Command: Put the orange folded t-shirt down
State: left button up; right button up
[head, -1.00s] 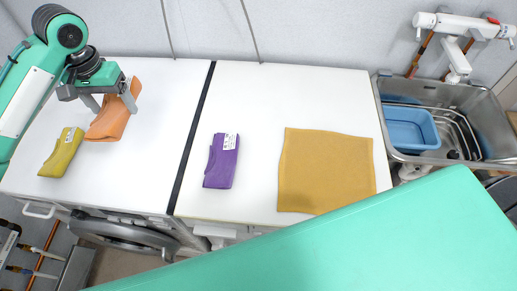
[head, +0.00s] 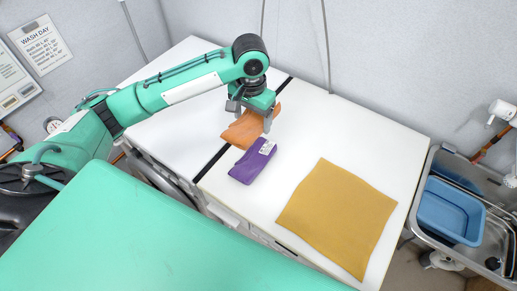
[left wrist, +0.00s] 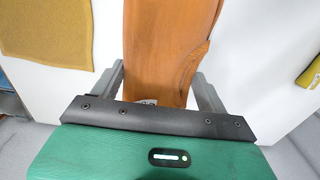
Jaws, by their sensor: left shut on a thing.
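The orange folded t-shirt (head: 241,132) is held in my left gripper (head: 250,113), close to the black strip across the white worktop. In the left wrist view the orange t-shirt (left wrist: 165,45) hangs between the two grey fingers of my left gripper (left wrist: 160,75), which is shut on it. I cannot tell whether the shirt touches the worktop. The purple folded cloth (head: 253,164) with a white label lies just in front of it; in the picture they nearly meet. My right gripper is not in view.
A flat mustard cloth (head: 338,217) lies on the white worktop (head: 375,140) to the right. Beyond it is a metal sink with a blue basin (head: 450,210). A yellow folded cloth (left wrist: 312,72) shows at the wrist view's right edge. The worktop behind the mustard cloth is clear.

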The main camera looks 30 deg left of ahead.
pick_arm(q)
jog(key=p, duration=0.2)
send_over(253, 156)
notch_tip(253, 156, down, 10)
jog(key=shift+f, duration=0.1)
notch_tip(253, 156, down, 4)
jog(key=shift+f+p, duration=0.15)
jog(key=shift+p, duration=0.25)
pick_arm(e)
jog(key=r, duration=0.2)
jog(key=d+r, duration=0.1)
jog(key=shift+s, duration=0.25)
pick_arm(q)
jog(key=o, duration=1.1)
jog(key=shift+f, duration=0.1)
jog(key=shift+c, duration=0.2)
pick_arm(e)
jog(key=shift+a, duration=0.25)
